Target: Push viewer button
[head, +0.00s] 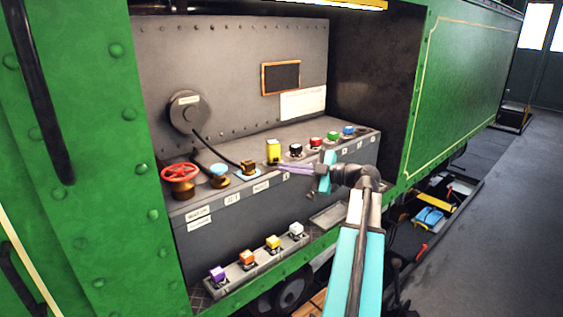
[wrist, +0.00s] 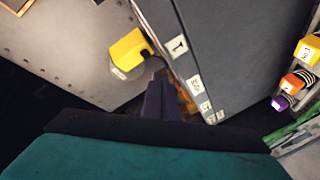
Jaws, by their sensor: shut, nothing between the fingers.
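The console carries several coloured buttons, and I cannot read which one is labelled viewer. A tall yellow block (head: 273,151) stands on the console top; it also shows in the wrist view (wrist: 127,48). Right of it is a row with black (head: 296,149), red (head: 316,143), green (head: 331,138) and blue (head: 348,131) buttons. My gripper (head: 281,166) is shut and empty, its purple fingers pointing left just in front of the yellow block's base. In the wrist view the fingers (wrist: 160,98) show below the block, and contact cannot be told.
A red valve wheel (head: 180,172) and a blue-topped fitting (head: 219,174) stand at the console's left. A lower ledge holds purple (head: 217,273), orange (head: 247,258), yellow (head: 273,242) and white (head: 296,230) buttons. Green tram walls (head: 470,85) frame the opening.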

